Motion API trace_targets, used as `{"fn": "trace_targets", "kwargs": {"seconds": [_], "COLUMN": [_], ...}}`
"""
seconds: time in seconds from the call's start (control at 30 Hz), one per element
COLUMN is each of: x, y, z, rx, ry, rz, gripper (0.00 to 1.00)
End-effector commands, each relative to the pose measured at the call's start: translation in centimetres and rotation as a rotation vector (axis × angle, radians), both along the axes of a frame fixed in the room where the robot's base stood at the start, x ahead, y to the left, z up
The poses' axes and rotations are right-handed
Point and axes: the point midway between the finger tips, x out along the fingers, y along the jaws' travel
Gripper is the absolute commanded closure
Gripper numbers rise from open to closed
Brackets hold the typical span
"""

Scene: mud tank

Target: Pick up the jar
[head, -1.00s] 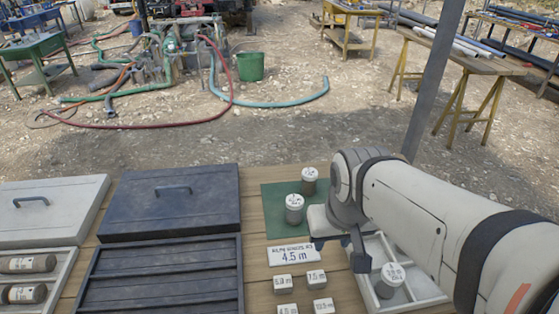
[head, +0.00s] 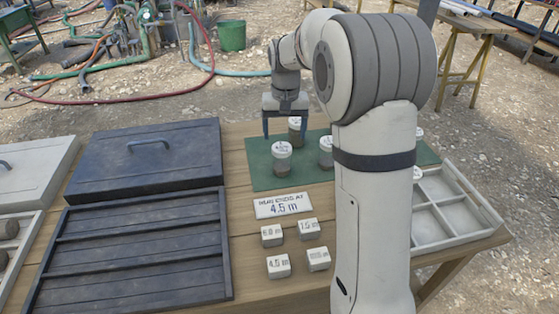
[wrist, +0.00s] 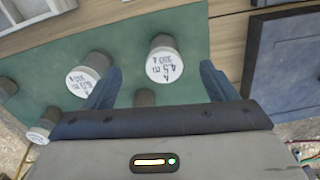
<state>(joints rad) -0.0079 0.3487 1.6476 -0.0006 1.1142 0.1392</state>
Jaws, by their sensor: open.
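Several grey-brown jars with white lids stand on a green mat (head: 262,178). The front-left jar (head: 281,165) has a lid reading 4.5 m in the wrist view (wrist: 163,63). A back jar (head: 296,133) stands behind it; its body shows between my fingers in the wrist view (wrist: 145,98), its lid hidden. A jar to the right (head: 326,153) is partly behind my arm; its wrist-view lid (wrist: 84,80) seems to read 6.0 m. My gripper (head: 286,128) is open and empty, fingers pointing down around the back jar's area; contact cannot be told.
A card (head: 283,205) reading 4.5 m and several labelled white blocks (head: 278,266) lie in front of the mat. A dark lidded box (head: 150,155) and dark slotted tray (head: 135,255) are left. A white compartment tray (head: 455,215) is right. My arm hides the table's middle right.

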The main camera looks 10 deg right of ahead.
Motion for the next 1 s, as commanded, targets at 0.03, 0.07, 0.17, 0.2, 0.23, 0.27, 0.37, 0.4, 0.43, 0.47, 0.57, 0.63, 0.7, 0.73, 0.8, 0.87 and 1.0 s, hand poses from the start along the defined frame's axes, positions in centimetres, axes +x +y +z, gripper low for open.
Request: {"fn": "trace_targets", "kwargs": {"seconds": [0.03, 0.07, 0.17, 0.2, 0.23, 0.27, 0.37, 0.4, 0.43, 0.47, 0.57, 0.63, 0.7, 0.73, 0.8, 0.87, 1.0], "x": [1.3, 1.9, 3.3, 3.6, 3.8, 3.9, 4.1, 4.1, 4.1, 4.0, 4.0, 3.9, 3.8, 3.8, 3.6, 3.6, 3.7], "y": [0.0, 0.0, 0.0, 0.0, 0.0, 0.0, 0.0, -0.1, -0.1, -0.1, -0.1, -0.1, -0.1, -0.1, -0.1, -0.1, -0.2], "z": [-2.0, -2.5, -3.9, -4.2, -4.4, -4.7, -5.6, -6.0, -6.4, -6.7, -7.5, -8.1, -9.1, -9.5, -10.7, -11.5, -12.4], "rx": [0.000, 0.000, 0.001, 0.000, 0.001, 0.001, 0.001, 0.001, 0.001, 0.000, 0.001, 0.001, 0.000, 0.001, 0.000, 0.000, 0.001], "ry": [0.010, 0.013, 0.025, 0.028, 0.030, 0.031, 0.032, 0.033, 0.033, 0.034, 0.032, 0.033, 0.034, 0.033, 0.034, 0.034, 0.031], "rz": [-0.006, -0.009, -0.018, -0.020, -0.021, -0.022, -0.024, -0.024, -0.024, -0.024, -0.024, -0.024, -0.024, -0.024, -0.024, -0.024, -0.024], "gripper": [0.21, 0.21, 0.21, 0.21, 0.21, 0.21, 0.21, 0.21, 0.21, 0.21, 0.21, 0.21, 0.21, 0.21, 0.21, 0.21, 0.21]}}
